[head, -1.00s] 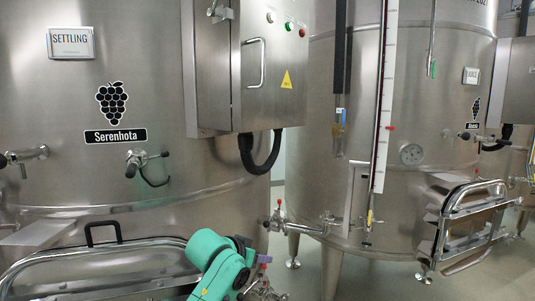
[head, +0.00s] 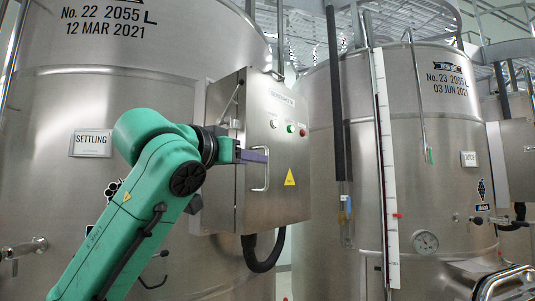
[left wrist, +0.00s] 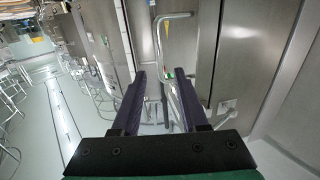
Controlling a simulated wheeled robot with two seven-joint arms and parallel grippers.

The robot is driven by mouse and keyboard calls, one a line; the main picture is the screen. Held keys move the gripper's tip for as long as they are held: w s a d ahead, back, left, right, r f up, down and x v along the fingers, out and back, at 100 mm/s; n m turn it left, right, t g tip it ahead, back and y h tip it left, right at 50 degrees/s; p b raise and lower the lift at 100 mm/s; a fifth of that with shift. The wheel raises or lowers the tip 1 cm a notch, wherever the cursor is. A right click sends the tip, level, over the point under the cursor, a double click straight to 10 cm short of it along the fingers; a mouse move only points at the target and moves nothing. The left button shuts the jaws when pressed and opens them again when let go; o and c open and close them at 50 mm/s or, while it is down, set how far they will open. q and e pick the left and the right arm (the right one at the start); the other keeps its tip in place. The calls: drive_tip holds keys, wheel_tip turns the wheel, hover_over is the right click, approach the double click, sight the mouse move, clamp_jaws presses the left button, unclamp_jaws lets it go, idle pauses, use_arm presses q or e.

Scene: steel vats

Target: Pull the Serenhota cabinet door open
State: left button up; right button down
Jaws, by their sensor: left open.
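The steel cabinet (head: 275,135) is mounted on the Serenhota vat (head: 95,190), and its door looks shut. The door carries a vertical bar handle (head: 266,172), lights and a yellow warning label. My left gripper (head: 264,156) is raised in front of the door, its dark fingers close to the handle's upper part. In the left wrist view the gripper (left wrist: 160,76) is open and empty. The handle (left wrist: 158,38) shows ahead of its fingertips, and I see no grip on it. My right gripper is out of view.
A second vat (head: 435,150) with a gauge stands to the right, with a vertical level scale (head: 385,170) in front. A black hose (head: 262,262) hangs under the cabinet. In the left wrist view, open floor (left wrist: 55,110) lies at the left.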

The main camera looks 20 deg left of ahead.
sight(266, 188)
use_arm(q)
drive_tip(key=p+x, duration=0.1)
drive_tip(key=x, duration=0.1)
drive_tip(key=p+x, duration=0.1)
drive_tip(key=x, duration=0.1)
drive_tip(key=p+x, duration=0.1)
drive_tip(key=x, duration=0.1)
drive_tip(key=shift+w+d+r, duration=0.1)
drive_tip(key=shift+w+r, duration=0.15)
drive_tip(key=shift+w, duration=0.1)
drive_tip(key=shift+w+d+f, duration=0.1)
drive_tip(key=shift+w+f, duration=0.1)
drive_tip(key=shift+w, duration=0.1)
drive_tip(key=shift+s, duration=0.1)
clamp_jaws()
idle(0.5)
